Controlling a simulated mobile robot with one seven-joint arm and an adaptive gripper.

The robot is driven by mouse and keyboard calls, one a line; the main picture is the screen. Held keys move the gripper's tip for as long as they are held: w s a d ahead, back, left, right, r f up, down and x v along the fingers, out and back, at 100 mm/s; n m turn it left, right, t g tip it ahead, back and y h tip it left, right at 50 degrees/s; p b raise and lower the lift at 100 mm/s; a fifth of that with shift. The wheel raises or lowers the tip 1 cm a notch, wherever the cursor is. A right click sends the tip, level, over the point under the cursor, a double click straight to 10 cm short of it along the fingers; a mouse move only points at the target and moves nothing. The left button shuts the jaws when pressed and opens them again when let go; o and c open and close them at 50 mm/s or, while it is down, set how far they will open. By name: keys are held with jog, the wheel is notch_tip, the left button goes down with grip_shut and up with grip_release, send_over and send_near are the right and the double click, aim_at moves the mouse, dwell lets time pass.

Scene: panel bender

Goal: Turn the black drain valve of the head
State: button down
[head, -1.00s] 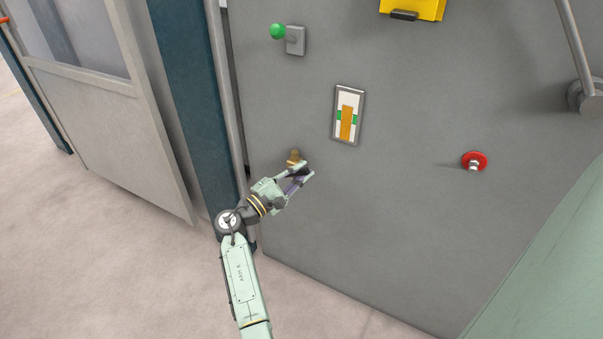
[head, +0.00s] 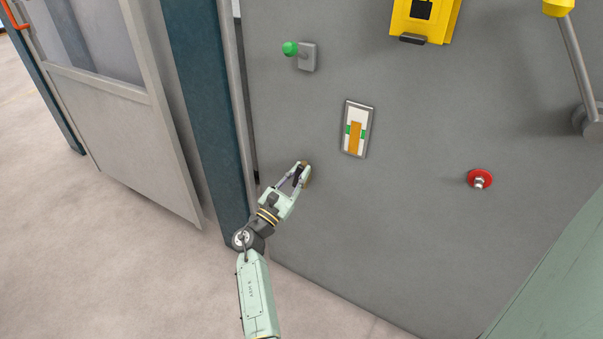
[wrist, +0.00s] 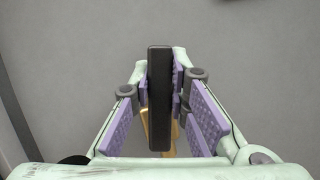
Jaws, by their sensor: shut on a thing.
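The black drain valve handle (wrist: 160,105) stands upright as a long bar in the wrist view. Part of its brass body (wrist: 173,142) shows behind it. My gripper (wrist: 162,75) is shut on the handle, with purple pads on both sides of it. In the head view my gripper (head: 301,174) is at the lower left of the grey machine panel. There the fingers mostly hide the valve, and a little brass (head: 308,177) shows at their right.
The grey panel (head: 400,230) also carries a green-knobbed lever (head: 290,48), a framed gauge (head: 357,130), a red round fitting (head: 479,179) and a yellow box (head: 424,18). A dark blue post (head: 205,100) stands close to the left of my arm.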

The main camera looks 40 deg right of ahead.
jog(key=shift+w+n, duration=0.1)
jog(key=shift+n, duration=0.5)
jog(key=c, duration=1.5)
grip_release()
jog(key=shift+a, duration=0.15)
jog(key=v, duration=1.1)
jog(key=shift+s+a+f, duration=0.15)
jog(key=shift+s+a, duration=0.1)
jog(key=shift+a, duration=0.1)
